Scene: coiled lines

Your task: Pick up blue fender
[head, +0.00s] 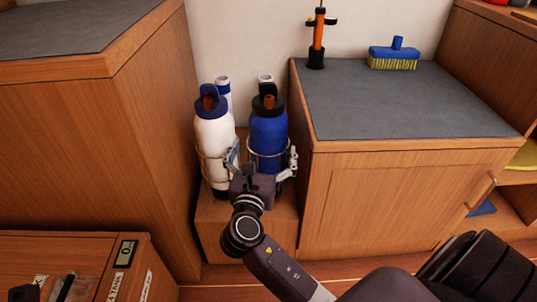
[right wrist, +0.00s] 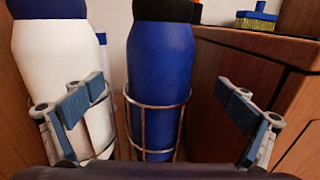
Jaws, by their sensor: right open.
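The blue fender (head: 268,132) stands upright in a wire holder on a low wooden ledge, with a black top and a loop at its upper end. It also shows in the right wrist view (right wrist: 160,70), with its top cut off. My right gripper (head: 263,160) is open in front of it. In the right wrist view, the fingers stand wide apart, with the blue fender between them and nothing gripped. The left finger overlaps the white fender (head: 215,138) in that view. My left gripper is in neither view.
The white fender stands close on the left in its own wire ring (head: 211,157). More fenders partly show behind. A tall wooden cabinet (head: 150,120) bounds the left, and a grey-topped cabinet (head: 400,105) the right. A blue brush (head: 394,54) and an orange pump (head: 318,40) stand on the latter.

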